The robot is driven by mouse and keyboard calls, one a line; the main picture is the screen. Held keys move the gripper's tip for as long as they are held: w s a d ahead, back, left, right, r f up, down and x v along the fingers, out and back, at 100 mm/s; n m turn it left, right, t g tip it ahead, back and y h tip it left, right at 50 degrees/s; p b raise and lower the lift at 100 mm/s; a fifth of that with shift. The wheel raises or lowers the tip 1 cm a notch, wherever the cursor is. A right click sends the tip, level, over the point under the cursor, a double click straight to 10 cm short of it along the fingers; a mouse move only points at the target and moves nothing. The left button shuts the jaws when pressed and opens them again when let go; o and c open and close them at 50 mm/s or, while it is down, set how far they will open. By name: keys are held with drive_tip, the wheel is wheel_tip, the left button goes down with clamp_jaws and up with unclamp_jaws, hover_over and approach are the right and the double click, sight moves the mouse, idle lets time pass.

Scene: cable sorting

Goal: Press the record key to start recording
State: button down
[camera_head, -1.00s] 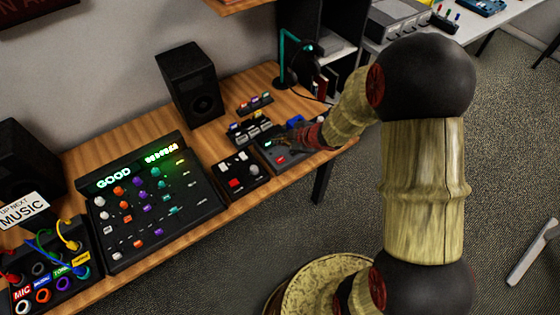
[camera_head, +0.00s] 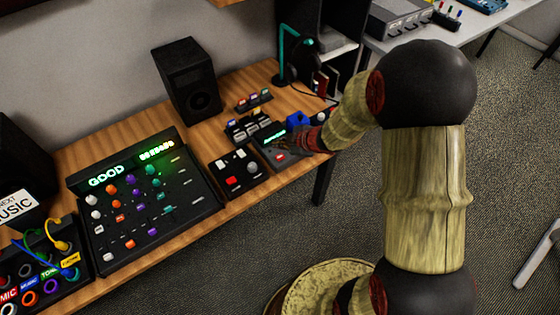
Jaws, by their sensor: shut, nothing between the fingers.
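My gripper (camera_head: 292,147) is shut and empty, low over a small dark device at the right part of the wooden desk. This device has a green-lit display (camera_head: 274,138) and a red key (camera_head: 280,156) near its front edge. The gripper's dark fingers are hard to make out against the device, and I cannot tell whether they touch it. A second dark box (camera_head: 240,183) to the left has a red key (camera_head: 231,181), white keys and a round knob. No label is readable on either red key, so I cannot tell which is the record key.
A mixer (camera_head: 143,216) with a lit "GOOD" display stands left on the desk (camera_head: 137,129). A black speaker (camera_head: 187,82), a teal lamp stand (camera_head: 282,52) and a blue object (camera_head: 297,119) stand behind. A patch box (camera_head: 42,268) with cables is at lower left.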

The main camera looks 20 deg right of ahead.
sight(279, 158)
drive_tip(key=shift+f+b, duration=1.45)
drive_tip(key=shift+f, duration=0.7)
drive_tip(key=shift+f, duration=0.1)
drive_tip(key=shift+f, duration=0.3)
drive_tip(key=shift+f+b, duration=0.3)
drive_tip(key=shift+f, duration=0.05)
idle(0.4)
drive_tip(key=shift+r, duration=0.1)
drive_tip(key=shift+r+p, duration=0.75)
drive_tip(key=shift+p, duration=0.2)
wheel_tip(279, 158, up, 5)
drive_tip(key=p, duration=0.5)
